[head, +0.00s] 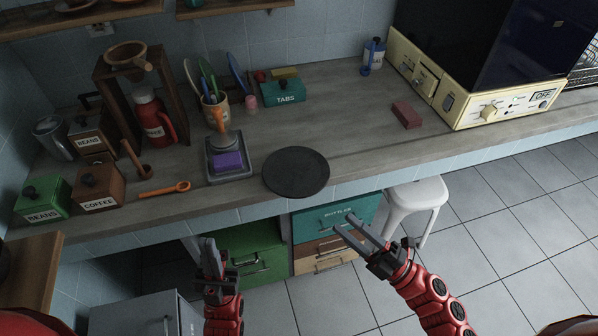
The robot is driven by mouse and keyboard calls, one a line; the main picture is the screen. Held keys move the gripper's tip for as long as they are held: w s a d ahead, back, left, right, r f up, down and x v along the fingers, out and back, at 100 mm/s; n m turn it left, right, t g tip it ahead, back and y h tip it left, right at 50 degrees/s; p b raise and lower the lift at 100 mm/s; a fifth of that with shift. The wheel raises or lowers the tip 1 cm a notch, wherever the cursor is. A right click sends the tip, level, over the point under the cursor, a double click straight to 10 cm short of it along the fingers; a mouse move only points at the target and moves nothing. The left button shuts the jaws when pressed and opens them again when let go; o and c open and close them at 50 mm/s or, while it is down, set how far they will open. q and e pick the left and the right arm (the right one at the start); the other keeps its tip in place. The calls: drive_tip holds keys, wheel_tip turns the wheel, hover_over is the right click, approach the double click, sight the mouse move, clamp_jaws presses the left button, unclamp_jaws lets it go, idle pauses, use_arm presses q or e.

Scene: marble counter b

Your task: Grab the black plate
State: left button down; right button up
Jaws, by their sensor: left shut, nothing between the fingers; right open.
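The black plate (296,172) is round and flat. It lies on the grey counter near its front edge, in the middle of the head view. My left gripper (210,252) is shut and empty, in front of the counter, lower left of the plate. My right gripper (352,228) is open and empty, with its fingers pointing up and left, lower right of the plate. Both grippers are apart from the plate. The plate is fully visible.
An orange spoon (165,189) lies further left. A red block (407,114) lies to the right. The counter (350,125) right of the plate is clear. A white stool (415,198) stands below.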

drive_tip(key=w+d+f+n+h, duration=0.1)
drive_tip(key=w+d+f+h, duration=0.25)
drive_tip(key=f+h, duration=0.2)
drive_tip(key=p, duration=0.2)
approach(309, 193)
drive_tip(key=x, duration=0.4)
drive_tip(key=shift+g, duration=0.3)
drive_tip(key=p+x, duration=0.1)
drive_tip(key=x, duration=0.4)
drive_tip(key=shift+w+a, duration=0.1)
drive_tip(key=shift+w, duration=0.1)
drive_tip(key=shift+w+a+f, duration=0.15)
drive_tip(key=shift+w+a, duration=0.05)
drive_tip(key=shift+a, duration=0.05)
clamp_jaws()
